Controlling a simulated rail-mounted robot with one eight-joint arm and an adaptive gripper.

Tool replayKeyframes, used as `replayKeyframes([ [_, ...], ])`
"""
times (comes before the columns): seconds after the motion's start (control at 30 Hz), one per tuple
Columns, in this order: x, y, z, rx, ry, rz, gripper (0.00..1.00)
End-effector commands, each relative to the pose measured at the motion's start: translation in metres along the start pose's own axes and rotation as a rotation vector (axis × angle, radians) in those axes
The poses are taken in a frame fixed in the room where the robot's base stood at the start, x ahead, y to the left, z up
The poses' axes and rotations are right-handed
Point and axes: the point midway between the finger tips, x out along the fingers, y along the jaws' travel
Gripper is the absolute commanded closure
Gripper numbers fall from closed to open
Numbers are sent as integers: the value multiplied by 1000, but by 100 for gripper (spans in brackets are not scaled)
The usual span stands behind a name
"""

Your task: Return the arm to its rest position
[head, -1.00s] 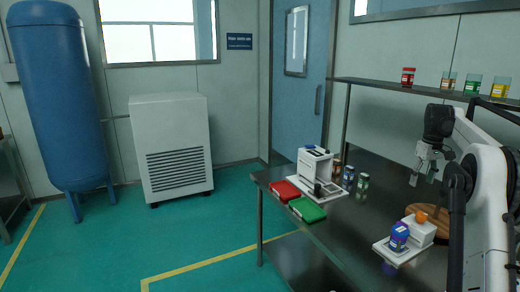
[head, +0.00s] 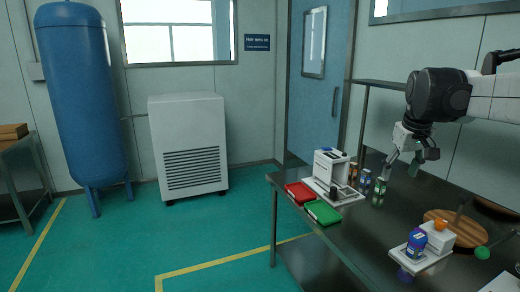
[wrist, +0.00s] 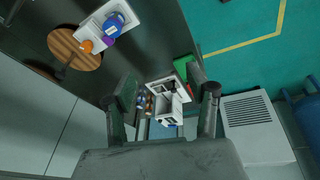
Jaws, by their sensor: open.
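My gripper (head: 404,164) is open and empty in the head view, hanging in the air above the back part of the dark metal table (head: 345,235). It points down, with several small jars (head: 365,180) below and to its left. In the wrist view my gripper (wrist: 160,92) shows its two fingers spread wide, with nothing held between them. Between and beyond the fingers, a white machine (wrist: 167,98) stands well below on the table. My arm reaches in from the upper right of the head view.
A white device (head: 330,178), a red tray (head: 299,192) and a green tray (head: 323,212) stand at the table's left end. A white base with a blue-capped jar (head: 416,243) and a round wooden board (head: 462,226) are nearer. A shelf (head: 382,84) runs behind.

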Motion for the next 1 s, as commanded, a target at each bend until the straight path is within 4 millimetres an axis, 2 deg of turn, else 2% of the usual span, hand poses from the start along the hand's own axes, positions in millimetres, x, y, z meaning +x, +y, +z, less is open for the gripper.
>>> replayKeyframes([
  [0.03,-6,-15,13,1,14,0,48],
  [0.1,-11,-31,28,6,34,0,48],
  [0.47,-24,-107,117,36,138,-9,48],
  [0.67,-17,-143,172,53,195,-23,48],
  [0.9,3,-179,239,75,262,-47,48],
  [1.0,12,-190,261,83,285,-57,48],
])
